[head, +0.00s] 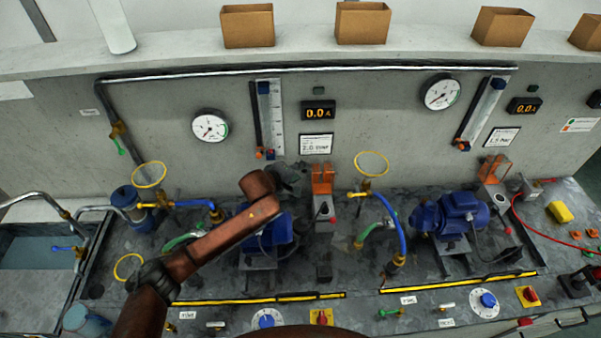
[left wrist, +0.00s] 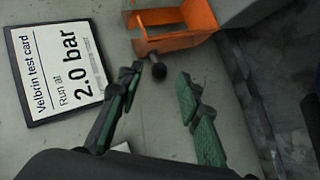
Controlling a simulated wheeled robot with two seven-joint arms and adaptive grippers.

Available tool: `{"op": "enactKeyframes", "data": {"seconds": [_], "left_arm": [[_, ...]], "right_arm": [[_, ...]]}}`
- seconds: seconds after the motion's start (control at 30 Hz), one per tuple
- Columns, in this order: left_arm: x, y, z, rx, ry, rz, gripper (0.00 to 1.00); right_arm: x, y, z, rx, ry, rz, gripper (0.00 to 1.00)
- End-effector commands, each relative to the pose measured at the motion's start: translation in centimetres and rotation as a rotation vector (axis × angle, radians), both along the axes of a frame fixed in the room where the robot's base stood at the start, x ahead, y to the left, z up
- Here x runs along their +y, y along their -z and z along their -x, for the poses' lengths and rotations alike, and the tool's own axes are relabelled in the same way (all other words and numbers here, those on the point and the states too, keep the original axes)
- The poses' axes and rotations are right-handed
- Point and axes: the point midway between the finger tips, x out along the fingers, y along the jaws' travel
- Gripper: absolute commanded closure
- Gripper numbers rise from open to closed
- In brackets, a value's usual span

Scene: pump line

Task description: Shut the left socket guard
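The left socket guard (head: 322,178) is an orange frame that stands up above its grey socket box (head: 324,208), right of my left gripper (head: 290,180). In the left wrist view the guard (left wrist: 178,40) shows at the top, with a dark round knob (left wrist: 158,70) on a short stem. My left gripper's green-padded fingers are spread and empty. The knob appears between the fingertips in the picture, with no visible contact; the depth gap is hard to tell. My right gripper is not in view.
A test card (left wrist: 62,72) reading 2.0 bar is on the wall beside the guard. A blue pump (head: 262,235) stands under my left arm. A blue hose (head: 392,220) is to the right. Another orange guard (head: 495,168) stands further right.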

Motion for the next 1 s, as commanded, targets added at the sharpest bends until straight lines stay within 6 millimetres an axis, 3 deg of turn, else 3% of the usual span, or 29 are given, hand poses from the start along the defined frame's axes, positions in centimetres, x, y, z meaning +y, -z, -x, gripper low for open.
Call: {"op": "enactKeyframes", "data": {"seconds": [0.4,0.87,1.0], "left_arm": [[-0.77,0.54,-0.65,-0.001,0.003,0.001,0.67],[-0.78,0.55,-0.62,0.000,0.004,0.000,0.99],[-0.77,0.56,-0.62,0.000,0.004,0.000,1.00]], "right_arm": [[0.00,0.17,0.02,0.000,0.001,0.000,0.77],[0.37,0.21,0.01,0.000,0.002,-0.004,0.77],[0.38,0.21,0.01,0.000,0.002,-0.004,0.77]]}}
